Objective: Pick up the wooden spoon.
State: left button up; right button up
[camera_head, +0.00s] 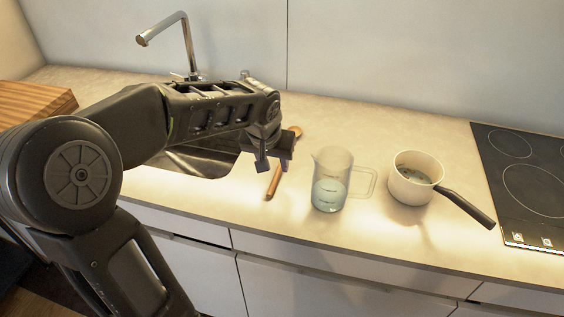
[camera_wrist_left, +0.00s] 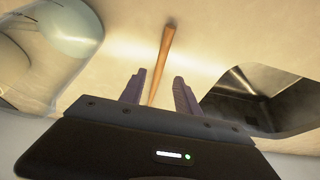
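The wooden spoon (camera_head: 273,184) lies on the counter between the sink and the glass jug, partly hidden behind my left gripper in the head view. My left gripper (camera_head: 273,163) is above the spoon, with its fingers spread. In the left wrist view the spoon's handle (camera_wrist_left: 161,60) runs up the picture and its lower part shows between the two open fingertips of the gripper (camera_wrist_left: 160,85). A gap shows on each side of the handle, so it is not clasped. How far the fingers are above the counter is hard to tell. My right gripper is not in view.
A glass measuring jug (camera_head: 329,181) with liquid stands right of the spoon. A white saucepan (camera_head: 415,177) with a dark handle stands further right, beside the black hob (camera_head: 524,170). The sink (camera_head: 203,164) opens to the left, with a tap (camera_head: 187,45) behind it.

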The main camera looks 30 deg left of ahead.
aim_at(277, 173)
pick_arm(q)
jog(key=x, duration=0.4)
jog(key=shift+w+f+p, duration=0.1)
jog(key=shift+f+p, duration=0.15)
jog(key=shift+p, duration=0.05)
jog(key=shift+c, duration=0.6)
grip_shut()
